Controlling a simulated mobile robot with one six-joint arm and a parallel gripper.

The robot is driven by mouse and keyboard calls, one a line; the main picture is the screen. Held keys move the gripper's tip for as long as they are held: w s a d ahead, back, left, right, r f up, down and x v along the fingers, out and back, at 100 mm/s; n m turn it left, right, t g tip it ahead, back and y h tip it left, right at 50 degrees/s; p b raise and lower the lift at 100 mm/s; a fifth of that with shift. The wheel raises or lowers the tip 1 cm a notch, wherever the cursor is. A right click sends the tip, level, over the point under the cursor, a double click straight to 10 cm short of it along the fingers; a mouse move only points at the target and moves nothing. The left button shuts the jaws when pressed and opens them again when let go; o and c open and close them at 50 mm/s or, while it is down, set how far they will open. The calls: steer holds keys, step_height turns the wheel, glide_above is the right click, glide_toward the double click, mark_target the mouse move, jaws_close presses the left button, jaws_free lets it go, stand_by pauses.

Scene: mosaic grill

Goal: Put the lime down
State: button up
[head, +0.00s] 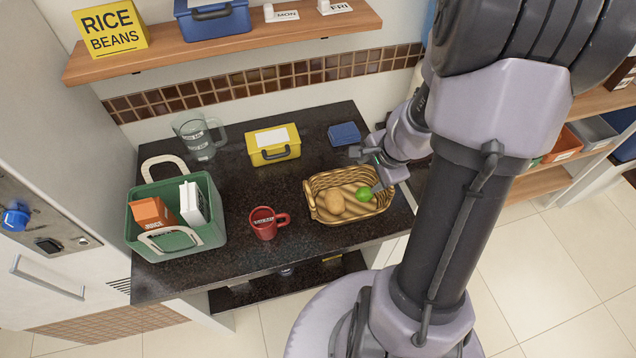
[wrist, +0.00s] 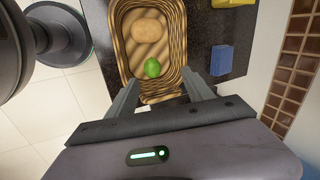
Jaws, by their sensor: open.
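The green lime (head: 365,194) lies in the wicker basket (head: 318,208), near its right end, beside a brown potato-like item (head: 334,202). In the wrist view the lime (wrist: 152,68) rests on the basket floor, with the brown item (wrist: 150,31) farther from my gripper. My gripper (head: 370,170) is over the right end of the basket. In the wrist view its two fingers (wrist: 162,90) are spread wide with nothing between them, and the lime lies just beyond the fingertips, apart from both.
On the dark counter (head: 240,185) stand a red mug (head: 264,224), a green basket (head: 210,232) with boxes, a yellow box (head: 272,146), a clear jug (head: 195,135) and a blue item (head: 344,134). A wooden shelf (head: 240,40) hangs above. The counter between mug and yellow box is clear.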

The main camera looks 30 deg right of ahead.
steer(key=w+a+r+n+t+y, duration=0.25)
steer(key=a+r+n, duration=0.45)
steer(key=a+r, duration=0.65)
steer(key=s+a+r+n, duration=0.8)
steer(key=s+a, duration=0.4)
steer(key=a, duration=0.1)
step_height(320, 180, down, 16)
steer(key=b, duration=1.6)
steer(key=shift+w+d+f+g, duration=0.15)
steer(key=shift+d+g, duration=0.15)
steer(key=shift+g, duration=0.15)
